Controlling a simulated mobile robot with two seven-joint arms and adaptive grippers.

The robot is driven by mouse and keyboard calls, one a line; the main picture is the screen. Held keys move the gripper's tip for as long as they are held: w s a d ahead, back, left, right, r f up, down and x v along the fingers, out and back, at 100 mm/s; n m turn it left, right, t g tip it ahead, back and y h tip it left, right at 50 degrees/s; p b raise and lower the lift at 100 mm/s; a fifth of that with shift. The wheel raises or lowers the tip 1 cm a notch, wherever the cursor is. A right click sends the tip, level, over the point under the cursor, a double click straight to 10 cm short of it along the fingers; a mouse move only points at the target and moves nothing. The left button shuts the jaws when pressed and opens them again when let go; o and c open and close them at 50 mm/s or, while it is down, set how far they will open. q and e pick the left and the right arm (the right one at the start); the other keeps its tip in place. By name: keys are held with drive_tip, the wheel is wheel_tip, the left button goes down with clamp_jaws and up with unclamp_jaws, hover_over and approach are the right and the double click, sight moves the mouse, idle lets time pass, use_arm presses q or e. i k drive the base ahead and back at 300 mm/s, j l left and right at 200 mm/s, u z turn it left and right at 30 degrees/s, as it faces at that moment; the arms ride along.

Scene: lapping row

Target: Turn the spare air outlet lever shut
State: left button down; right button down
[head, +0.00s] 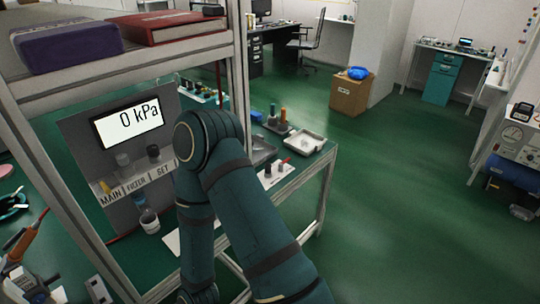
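A grey air panel (82,135) stands at the left, behind a shelf post, with a display (127,122) reading 0 kPa. Below the display is a pale strip labelled MAIN, FILTER and SET. A small yellow part (105,187), perhaps a lever, sits above MAIN. Neither gripper shows.
A shelf (125,62) above the panel holds a purple box (66,45) and a red binder (160,27). A workbench (305,172) with trays and small tools stands right of the arm. A cardboard box (349,95) stands farther back. Green floor is open at the right.

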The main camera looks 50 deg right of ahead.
sight(281, 164)
drive_tip(key=z, duration=1.85)
